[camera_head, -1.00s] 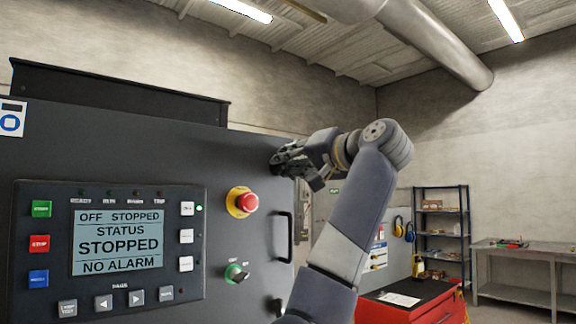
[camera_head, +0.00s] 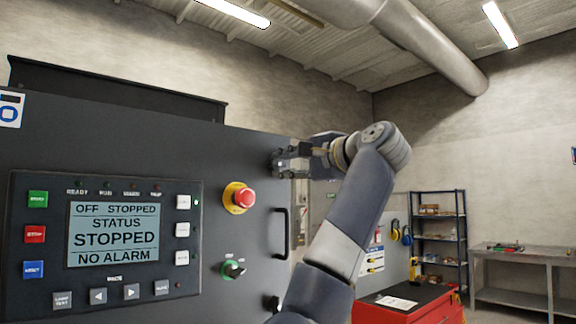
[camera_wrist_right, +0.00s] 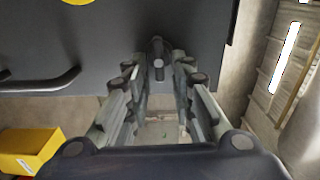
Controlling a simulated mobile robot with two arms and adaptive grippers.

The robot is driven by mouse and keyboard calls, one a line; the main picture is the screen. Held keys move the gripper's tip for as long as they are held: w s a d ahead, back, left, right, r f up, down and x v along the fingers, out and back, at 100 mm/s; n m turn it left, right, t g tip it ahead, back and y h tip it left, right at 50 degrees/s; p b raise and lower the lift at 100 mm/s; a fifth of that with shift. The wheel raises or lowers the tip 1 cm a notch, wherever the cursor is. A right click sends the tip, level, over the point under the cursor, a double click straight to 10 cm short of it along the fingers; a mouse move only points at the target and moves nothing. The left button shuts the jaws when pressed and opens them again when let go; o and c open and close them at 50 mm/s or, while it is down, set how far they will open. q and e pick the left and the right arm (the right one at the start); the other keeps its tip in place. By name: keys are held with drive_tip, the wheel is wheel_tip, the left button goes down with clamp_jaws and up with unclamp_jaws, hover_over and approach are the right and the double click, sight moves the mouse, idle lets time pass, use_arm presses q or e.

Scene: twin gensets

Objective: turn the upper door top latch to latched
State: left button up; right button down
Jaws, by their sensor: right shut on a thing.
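The upper door (camera_head: 150,150) is the dark grey panel face on the left in the head view. Its top latch (camera_wrist_right: 158,48) shows in the wrist view as a small dark knob with a short grey handle pointing toward the gripper. My right gripper (camera_head: 278,161) is at the door's upper right corner and hides most of the latch in the head view. In the wrist view, the right gripper (camera_wrist_right: 156,72) has its fingers on either side of the latch handle and is shut on it. My left gripper is out of view.
A black door handle (camera_head: 281,233) and a lower latch (camera_head: 272,303) sit below along the door's right edge. A control panel (camera_head: 105,235), a red emergency stop (camera_head: 243,198) and a key switch (camera_head: 232,269) are on the door. A red cabinet (camera_head: 410,305) stands to the right.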

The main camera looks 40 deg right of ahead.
drive_tip(key=shift+m, duration=0.4)
drive_tip(key=c, duration=1.4)
unclamp_jaws()
drive_tip(key=shift+f, duration=0.1)
drive_tip(key=shift+o, duration=0.2)
drive_tip(key=s+d, duration=0.1)
drive_tip(key=s, duration=1.1)
